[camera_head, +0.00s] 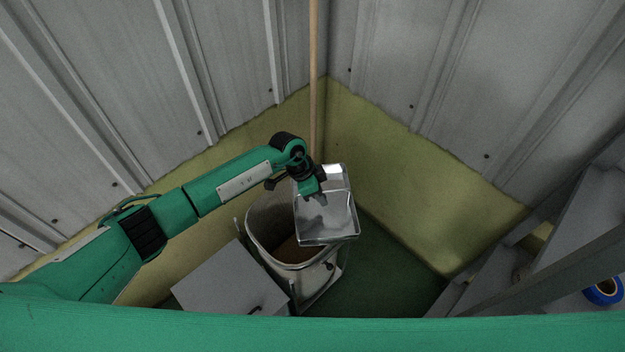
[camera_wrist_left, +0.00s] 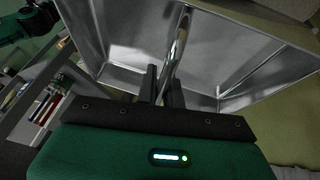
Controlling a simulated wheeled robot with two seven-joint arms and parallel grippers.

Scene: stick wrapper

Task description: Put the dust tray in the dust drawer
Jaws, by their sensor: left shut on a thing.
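The dust tray (camera_head: 327,222) is a shiny metal open box with a thin handle. My left gripper (camera_head: 314,192) is shut on it and holds it up in the middle of the head view. In the left wrist view the gripper's fingers (camera_wrist_left: 165,85) close on the tray's curved metal handle, and the tray (camera_wrist_left: 225,60) fills the upper part. An open pale container (camera_head: 262,222), which looks like the dust drawer, stands below and left of the tray. The tray overlaps its right side in the picture; whether they touch I cannot tell. My right gripper is not in view.
A grey panel or box top (camera_head: 228,280) lies left of the container. A wooden pole (camera_head: 314,80) stands in the corner behind the tray. Grey shelving (camera_head: 560,250) with a blue roll (camera_head: 603,291) is at the right. Green floor (camera_head: 395,265) is clear between container and shelving.

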